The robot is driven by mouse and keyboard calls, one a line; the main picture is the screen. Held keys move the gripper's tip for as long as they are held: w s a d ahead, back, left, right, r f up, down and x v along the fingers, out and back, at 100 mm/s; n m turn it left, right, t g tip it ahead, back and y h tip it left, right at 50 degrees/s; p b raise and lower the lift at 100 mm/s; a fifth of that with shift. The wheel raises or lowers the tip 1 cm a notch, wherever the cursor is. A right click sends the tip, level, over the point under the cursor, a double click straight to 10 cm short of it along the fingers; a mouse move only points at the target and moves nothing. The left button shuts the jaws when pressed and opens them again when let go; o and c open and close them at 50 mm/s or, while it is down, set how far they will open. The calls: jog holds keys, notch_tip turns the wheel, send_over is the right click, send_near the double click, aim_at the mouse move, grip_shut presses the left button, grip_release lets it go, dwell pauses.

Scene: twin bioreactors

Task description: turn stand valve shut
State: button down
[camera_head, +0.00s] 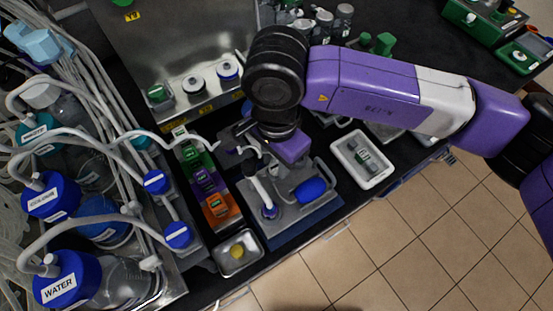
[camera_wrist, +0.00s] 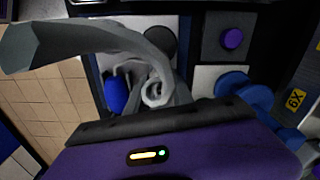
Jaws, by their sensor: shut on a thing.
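The stand is a grey plate (camera_head: 291,215) on a dark blue mat, with a pale upright tube (camera_head: 261,187) and a blue oval part (camera_head: 312,190). The blue part also shows in the wrist view (camera_wrist: 117,94). My purple gripper (camera_head: 290,150) is over the back of the stand, pointing down. It is shut on a part there, which seems to be the stand valve. The gripper body hides the grip, the valve and its angle. In the wrist view my gripper body fills the bottom, and a curved grey part crosses above it.
A rack of green, purple and orange blocks (camera_head: 205,180) stands left of the stand. A metal dish with a yellow item (camera_head: 237,252) is in front. A white tray (camera_head: 362,160) lies to the right. Blue-capped bottles and hoses (camera_head: 60,285) crowd the left.

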jog(key=m+b, duration=0.1)
jog(key=b, duration=0.1)
jog(key=m+b, duration=0.1)
jog(key=m, duration=0.1)
jog(key=shift+f+m+b, duration=0.25)
jog(key=shift+m+b, duration=0.05)
jog(key=shift+b, duration=0.1)
jog(key=m+b, duration=0.9)
jog(key=m, duration=0.1)
jog(key=shift+r+m+b, duration=0.15)
jog(key=shift+m+b, duration=0.6)
jog(key=shift+m, duration=0.2)
jog(key=shift+r+m+b, duration=0.1)
jog(key=shift+m+b, duration=0.6)
jog(key=shift+m, duration=0.25)
jog(key=c, duration=1.1)
grip_release()
